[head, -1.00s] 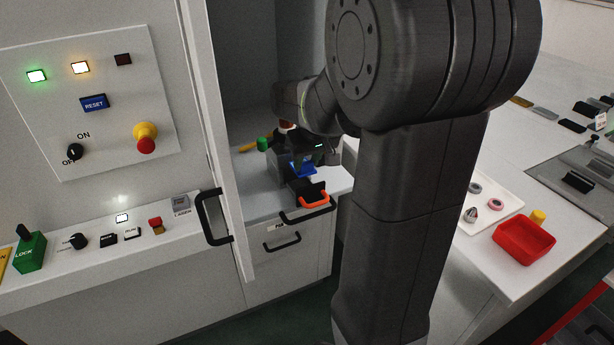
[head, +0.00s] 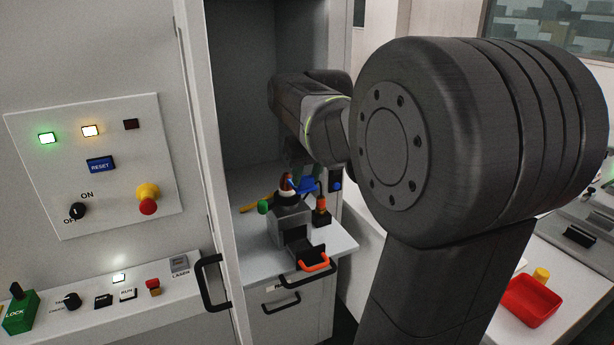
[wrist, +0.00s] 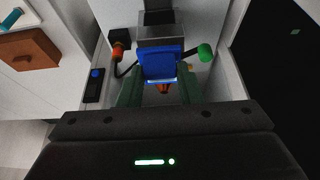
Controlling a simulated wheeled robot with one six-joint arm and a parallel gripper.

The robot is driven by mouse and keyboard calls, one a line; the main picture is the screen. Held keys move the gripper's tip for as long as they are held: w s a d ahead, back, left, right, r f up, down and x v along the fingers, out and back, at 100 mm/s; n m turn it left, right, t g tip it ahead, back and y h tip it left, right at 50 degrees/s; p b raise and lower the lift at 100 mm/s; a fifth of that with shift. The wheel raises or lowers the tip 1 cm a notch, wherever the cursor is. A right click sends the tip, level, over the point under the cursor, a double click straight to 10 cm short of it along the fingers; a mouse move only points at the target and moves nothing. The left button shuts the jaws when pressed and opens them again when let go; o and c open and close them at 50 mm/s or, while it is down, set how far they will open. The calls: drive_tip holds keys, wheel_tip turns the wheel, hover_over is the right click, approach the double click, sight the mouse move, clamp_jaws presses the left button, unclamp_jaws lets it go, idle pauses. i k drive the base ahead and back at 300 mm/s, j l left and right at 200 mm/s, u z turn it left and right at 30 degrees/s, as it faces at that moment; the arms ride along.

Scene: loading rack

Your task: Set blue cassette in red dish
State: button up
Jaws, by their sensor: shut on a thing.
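The blue cassette (head: 303,186) is between the fingers of my gripper (head: 299,160), just above the grey device in the cabinet. In the wrist view the blue cassette (wrist: 160,62) sits between two green fingers, and my gripper (wrist: 159,88) is shut on it. My arm hides part of the gripper in the head view. The red dish (head: 530,301) is on the white counter at the lower right, far from the gripper. It looks empty and is not in the wrist view.
The grey device (head: 292,228) has a green knob (head: 263,206) and an orange handle (head: 314,266) at its front. An orange-and-black fitting (head: 321,204) stands beside it. The cabinet's side wall and open door frame the gripper. A yellow cylinder (head: 541,274) stands behind the dish.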

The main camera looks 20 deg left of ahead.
sight(526, 304)
drive_tip(key=i+l, duration=0.1)
drive_tip(key=l, duration=0.5)
drive_tip(key=i+l, duration=0.1)
drive_tip(key=l, duration=0.45)
drive_tip(key=i+l, duration=0.1)
drive_tip(key=l, duration=0.5)
drive_tip(key=i+l, duration=0.1)
drive_tip(key=l, duration=0.45)
drive_tip(key=i+l, duration=0.1)
drive_tip(key=l, duration=0.5)
